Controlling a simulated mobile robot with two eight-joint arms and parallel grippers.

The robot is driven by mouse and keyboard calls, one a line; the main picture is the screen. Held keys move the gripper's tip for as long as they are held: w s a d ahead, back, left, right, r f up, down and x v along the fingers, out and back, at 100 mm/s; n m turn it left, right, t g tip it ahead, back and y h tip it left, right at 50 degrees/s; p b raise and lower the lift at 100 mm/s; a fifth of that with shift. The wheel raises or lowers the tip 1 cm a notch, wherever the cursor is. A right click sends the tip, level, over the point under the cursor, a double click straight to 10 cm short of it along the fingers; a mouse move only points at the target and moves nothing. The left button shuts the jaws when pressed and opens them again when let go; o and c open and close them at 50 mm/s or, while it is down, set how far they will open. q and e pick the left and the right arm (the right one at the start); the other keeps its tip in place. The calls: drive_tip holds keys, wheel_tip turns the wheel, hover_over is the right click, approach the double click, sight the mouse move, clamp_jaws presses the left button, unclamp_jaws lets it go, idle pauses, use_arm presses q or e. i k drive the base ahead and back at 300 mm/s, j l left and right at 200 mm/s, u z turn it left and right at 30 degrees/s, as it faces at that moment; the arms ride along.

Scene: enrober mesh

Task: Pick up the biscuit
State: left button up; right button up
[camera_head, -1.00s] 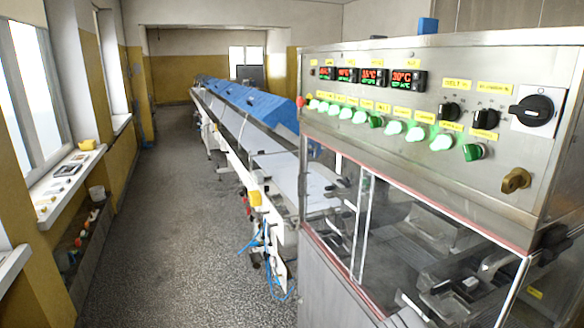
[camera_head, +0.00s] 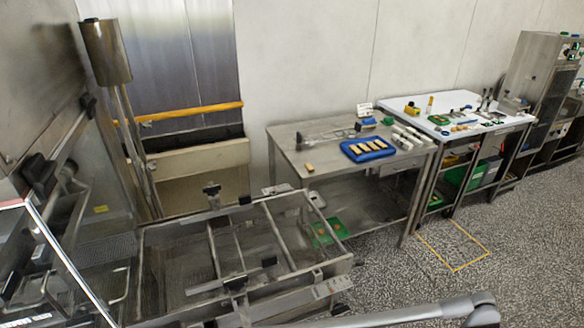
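A small tan block (camera_head: 309,167), which looks like a single biscuit, lies on the left part of the steel table (camera_head: 330,182), near its front edge. A blue tray (camera_head: 347,155) on the same table holds several tan bars (camera_head: 368,147) that look like biscuits in a row. Both are far off and small. Neither of my grippers shows in the head view. A grey link of my own arm crosses the bottom edge, with no fingers visible.
A steel frame machine (camera_head: 245,250) stands in front, left of the table. A white-topped bench (camera_head: 450,118) with tools adjoins the table at right. Green bins (camera_head: 480,175) sit under it. Speckled floor (camera_head: 480,220) at right is clear, with a yellow outline.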

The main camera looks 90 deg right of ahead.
sight(308, 166)
drive_tip(key=z, duration=3.1)
drive_tip(key=k, duration=0.55)
drive_tip(key=k+u, duration=0.35)
drive_tip(key=k+j+u, duration=0.2)
drive_tip(key=k+u, duration=0.2)
drive_tip(key=i+l+u, duration=0.15)
drive_tip(key=u, duration=0.25)
drive_tip(key=i+l+u, duration=0.1)
drive_tip(key=l+u, duration=0.3)
drive_tip(key=i+l, duration=0.1)
drive_tip(key=l, duration=0.35)
drive_tip(key=i+l, duration=0.1)
drive_tip(key=l, duration=0.3)
drive_tip(key=i+l, duration=0.1)
drive_tip(key=l, duration=0.35)
drive_tip(key=i+l, duration=0.1)
drive_tip(key=l, duration=0.3)
drive_tip(key=i+l, duration=0.15)
drive_tip(key=l, duration=0.3)
